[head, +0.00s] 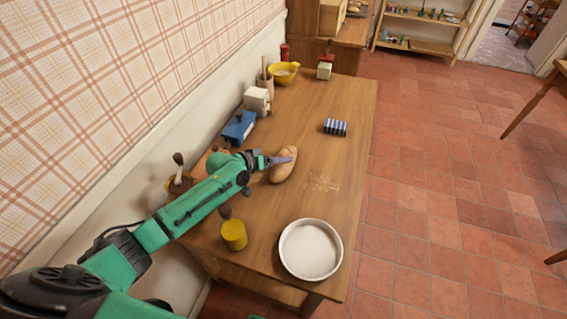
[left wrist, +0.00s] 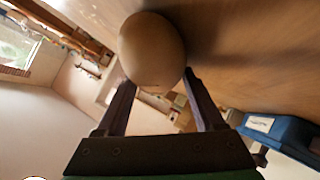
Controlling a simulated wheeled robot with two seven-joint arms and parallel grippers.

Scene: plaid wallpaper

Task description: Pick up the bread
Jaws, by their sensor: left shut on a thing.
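The bread (head: 284,167) is a tan oval loaf at the middle of the wooden table (head: 300,110). My left gripper (head: 284,159) reaches in from the left and is shut on the bread. In the left wrist view the rounded end of the bread (left wrist: 152,50) sits between the tips of the two dark fingers (left wrist: 156,84). Whether the loaf is clear of the table top or touching it, I cannot tell. My right gripper is not in view.
A round white pan (head: 310,250) and a yellow cup (head: 233,235) stand at the near end. A striped box (head: 335,127) lies at the right. A blue object (head: 238,127), a cream block (head: 257,100) and a yellow bowl (head: 283,73) line the wall side.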

